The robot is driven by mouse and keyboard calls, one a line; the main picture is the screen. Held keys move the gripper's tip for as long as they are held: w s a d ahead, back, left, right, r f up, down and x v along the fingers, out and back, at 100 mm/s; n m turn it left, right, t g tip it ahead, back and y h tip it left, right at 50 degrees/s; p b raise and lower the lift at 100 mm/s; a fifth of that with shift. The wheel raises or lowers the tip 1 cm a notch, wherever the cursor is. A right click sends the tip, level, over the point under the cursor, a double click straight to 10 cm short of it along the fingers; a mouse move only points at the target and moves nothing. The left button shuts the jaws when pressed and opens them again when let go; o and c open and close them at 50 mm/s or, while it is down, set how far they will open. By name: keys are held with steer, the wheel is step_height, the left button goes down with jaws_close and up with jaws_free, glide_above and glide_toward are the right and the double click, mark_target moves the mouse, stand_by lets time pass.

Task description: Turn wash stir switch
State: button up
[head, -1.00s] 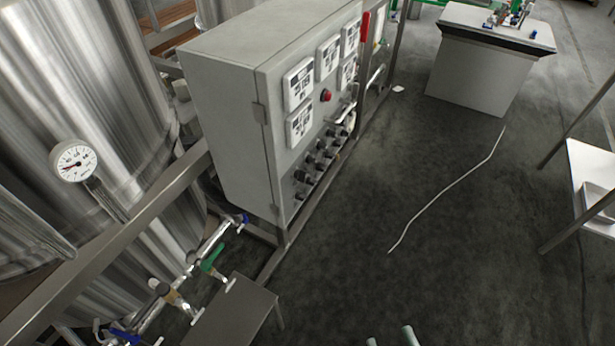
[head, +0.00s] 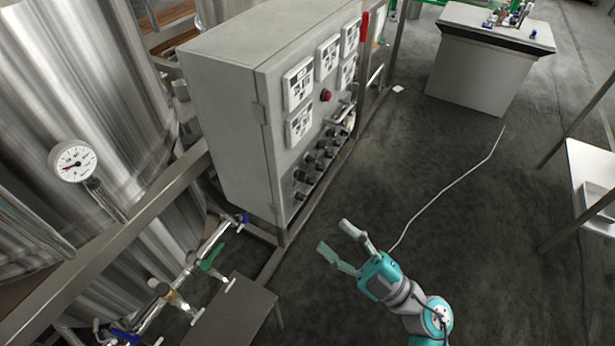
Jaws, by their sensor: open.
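The grey control cabinet (head: 226,130) stands left of centre in the head view. Its front panel carries several black rotary switches (head: 318,160) in rows below white square display units (head: 299,85). Labels are too small to read, so I cannot tell which one is the wash stir switch. My gripper (head: 334,242) is open and empty. It is in front of and below the panel, over the floor, with its fingers pointing up and left toward the cabinet. It appears apart from the switches.
A red button (head: 325,95) sits among the displays. Steel tanks with a dial gauge (head: 73,161) and valve pipes (head: 205,258) are at left. A small metal table (head: 235,318) stands at lower left. A white cable (head: 450,187) crosses open floor. A bench (head: 480,75) stands at the back.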

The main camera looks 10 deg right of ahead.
mark_target(305, 177)
steer(key=w+d+f+n+g+h, duration=0.25)
steer(key=w+d+g, duration=0.3)
steer(key=w, duration=0.55)
steer(key=shift+n+t+y, duration=0.35)
steer(key=shift+y, duration=0.1)
steer(key=x, duration=0.6)
steer(key=r+x, duration=0.1)
steer(key=x, duration=0.3)
jaws_close()
